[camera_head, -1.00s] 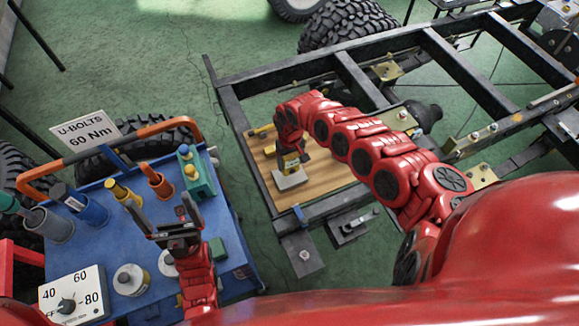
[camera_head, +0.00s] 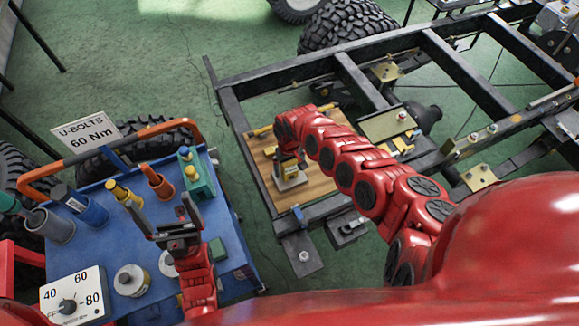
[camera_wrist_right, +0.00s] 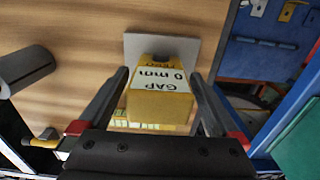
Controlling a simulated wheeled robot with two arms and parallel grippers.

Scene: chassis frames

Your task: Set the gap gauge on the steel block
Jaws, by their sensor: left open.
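The gap gauge (camera_wrist_right: 160,92) is a yellow block with a white label reading "GAP 0 mm". In the right wrist view it sits between the fingertips of my right gripper (camera_wrist_right: 160,78), which is shut on it. The pale grey steel block (camera_wrist_right: 184,47) lies flat on the wooden board just beyond the gauge. In the head view the gauge (camera_head: 290,169) is low over the steel block (camera_head: 291,184); I cannot tell whether they touch. My right gripper (camera_head: 290,158) is above it. My left gripper (camera_head: 178,222) is open and empty above the blue cart.
The wooden board (camera_head: 315,181) lies inside the dark chassis frame (camera_head: 250,165). A grey cylinder (camera_wrist_right: 25,68) is at the left in the wrist view. The blue cart (camera_head: 105,237) carries tools, cans and a torque dial (camera_head: 72,297). Brass plates (camera_head: 390,122) lie right of my right arm.

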